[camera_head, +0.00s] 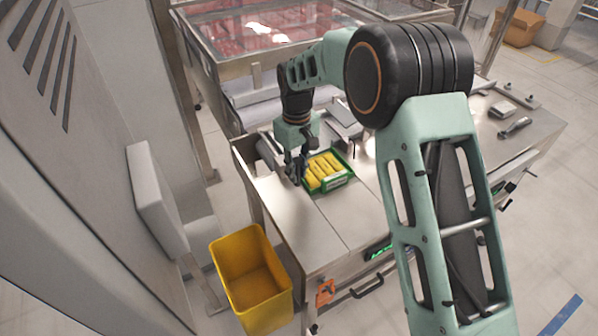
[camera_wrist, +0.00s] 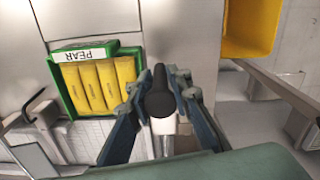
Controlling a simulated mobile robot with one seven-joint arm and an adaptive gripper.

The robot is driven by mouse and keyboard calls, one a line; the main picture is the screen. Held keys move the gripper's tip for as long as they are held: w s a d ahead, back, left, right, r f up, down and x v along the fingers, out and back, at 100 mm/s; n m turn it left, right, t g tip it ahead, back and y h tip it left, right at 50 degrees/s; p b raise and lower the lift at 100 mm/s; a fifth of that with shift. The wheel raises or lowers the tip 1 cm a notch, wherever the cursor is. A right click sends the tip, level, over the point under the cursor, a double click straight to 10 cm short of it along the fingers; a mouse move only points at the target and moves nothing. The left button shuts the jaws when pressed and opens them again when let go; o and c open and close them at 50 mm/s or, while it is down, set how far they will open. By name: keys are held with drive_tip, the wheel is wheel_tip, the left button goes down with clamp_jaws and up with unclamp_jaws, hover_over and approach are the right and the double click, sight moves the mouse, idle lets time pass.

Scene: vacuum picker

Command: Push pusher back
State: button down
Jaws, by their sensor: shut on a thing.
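The pusher shows in the wrist view as a black rounded handle (camera_wrist: 160,98) on a pale metal stem (camera_wrist: 163,140). My gripper (camera_wrist: 162,85) has its two fingers on either side of this handle and is shut on it. In the head view my gripper (camera_head: 296,168) is low over the steel table, at the left side of the green crate (camera_head: 338,183). The handle is hidden behind the fingers there. The rest of the pusher is not clear in either view.
The green crate, labelled PEAR (camera_wrist: 84,55), holds several yellow packs (camera_wrist: 92,86) beside my gripper. The table top in front of the crate is clear.

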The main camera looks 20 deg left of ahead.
drive_tip(key=shift+w+a+r, duration=0.2)
drive_tip(key=c, duration=2.1)
unclamp_jaws()
drive_tip(key=shift+o, duration=0.8)
drive_tip(key=shift+f, duration=0.1)
wheel_tip(320, 180, up, 12)
